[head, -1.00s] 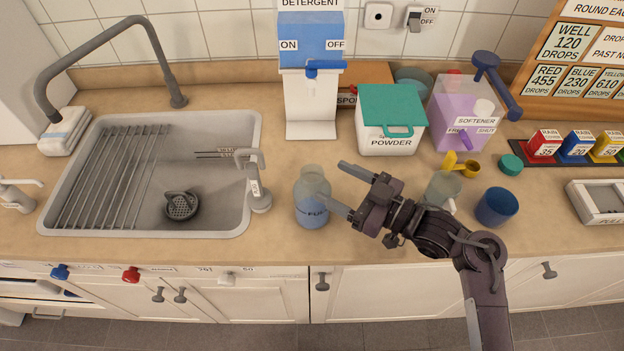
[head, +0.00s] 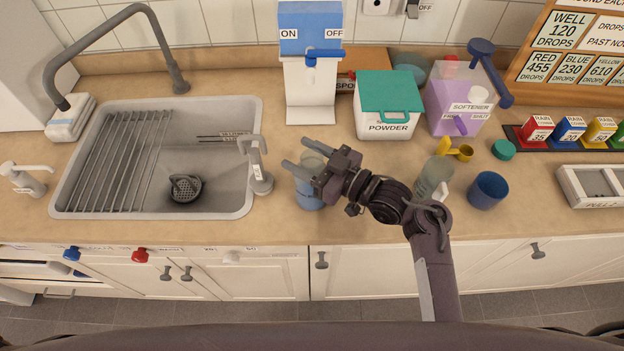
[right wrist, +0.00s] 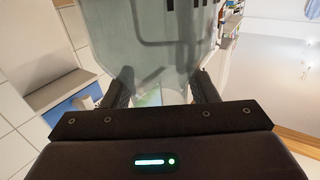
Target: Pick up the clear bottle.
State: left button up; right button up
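The clear bottle (head: 311,197) stands upright on the counter, right of the sink, with bluish contents and partly covered by my right gripper. My right gripper (head: 294,155) reaches over it from the right, its fingers spread around the bottle's upper part. In the right wrist view the bottle (right wrist: 155,35) fills the space between and beyond the fingers (right wrist: 162,88). The fingers look wide apart, and firm contact cannot be made out. My left gripper is not in view.
The sink (head: 225,205) with its small tap (head: 256,165) is left of the bottle. A detergent dispenser (head: 310,95) and powder box (head: 388,115) stand behind. A translucent container (head: 435,178) and blue cup (head: 488,190) are to the right, near my arm.

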jog(key=c, duration=0.9)
jog(key=shift+c, duration=0.7)
jog(key=shift+r, duration=0.15)
